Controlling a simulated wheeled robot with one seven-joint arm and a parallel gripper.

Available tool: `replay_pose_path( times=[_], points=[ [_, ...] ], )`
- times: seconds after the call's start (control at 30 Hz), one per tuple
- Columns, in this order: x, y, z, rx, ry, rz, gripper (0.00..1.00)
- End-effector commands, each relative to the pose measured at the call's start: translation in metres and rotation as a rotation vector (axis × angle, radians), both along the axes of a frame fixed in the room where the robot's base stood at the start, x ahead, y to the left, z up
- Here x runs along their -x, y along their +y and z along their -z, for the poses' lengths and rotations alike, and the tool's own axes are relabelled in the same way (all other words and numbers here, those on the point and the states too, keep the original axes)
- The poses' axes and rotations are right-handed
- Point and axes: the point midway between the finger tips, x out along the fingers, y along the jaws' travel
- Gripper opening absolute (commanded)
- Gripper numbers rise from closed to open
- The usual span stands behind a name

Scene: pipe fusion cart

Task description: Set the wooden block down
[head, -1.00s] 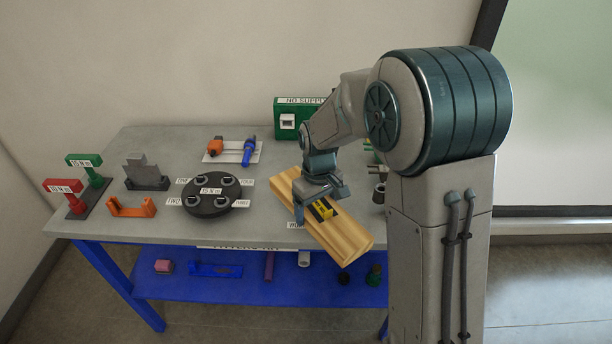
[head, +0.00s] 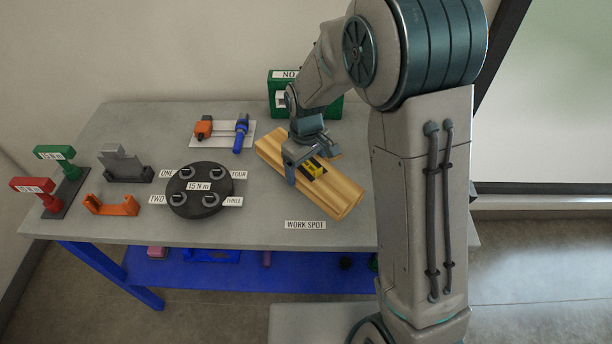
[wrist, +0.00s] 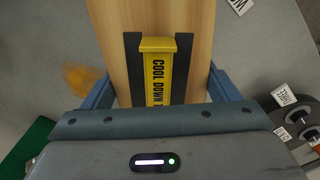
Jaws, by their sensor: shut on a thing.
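The wooden block (head: 338,196) is a long pale bar lying slantwise at the right of the table in the head view. It also shows in the wrist view (wrist: 110,25), with a yellow "COOL DOWN" tag (wrist: 157,75) between black strips on its top. My gripper (head: 312,168) is shut on the block from above, one blue finger on each side of it. The WORK SPOT label (head: 305,225) lies uncovered on the table in front of the block. I cannot tell whether the block's underside touches the table.
A round black stand (head: 200,205) with numbered labels is left of the block. A white panel with orange and blue tools (head: 222,134) lies behind it. A green box (head: 335,108) stands at the back. The tabletop (head: 270,232) around the WORK SPOT label is clear.

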Motion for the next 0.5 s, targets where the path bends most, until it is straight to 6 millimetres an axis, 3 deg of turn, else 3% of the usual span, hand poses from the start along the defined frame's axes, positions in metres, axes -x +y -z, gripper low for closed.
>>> replay_pose_path(
  times=[0.5],
  points=[
    [0.000,0.000,0.048,-0.001,-0.001,0.001,0.34]
  ],
)
